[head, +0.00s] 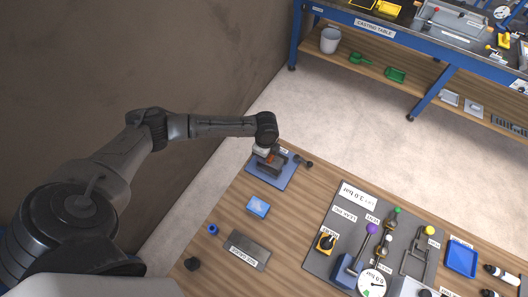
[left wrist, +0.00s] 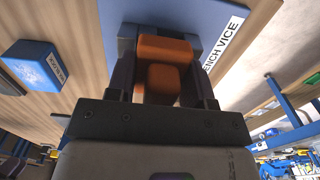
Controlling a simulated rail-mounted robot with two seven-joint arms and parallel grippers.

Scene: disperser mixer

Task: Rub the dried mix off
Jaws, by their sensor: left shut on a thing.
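My left gripper (head: 267,157) is over the blue base plate (head: 287,181) at the back left of the wooden bench. In the left wrist view its dark fingers (left wrist: 162,78) are shut on an orange block-like piece (left wrist: 164,48). A little orange also shows under the gripper in the head view. The plate carries a white label (left wrist: 222,42) that ends in "BENCH VICE". A dark grey vice body (head: 272,168) sits on it, partly hidden by the gripper. I cannot make out any dried mix. My right gripper is not in view.
A blue box (head: 257,207), a grey labelled plate (head: 247,250), a small blue ring (head: 213,229) and a dark knob-like piece (head: 192,264) lie nearer. A grey panel (head: 318,262) with levers and a gauge stands right, beside a blue tray (head: 461,262). The casting table (head: 345,17) is far back.

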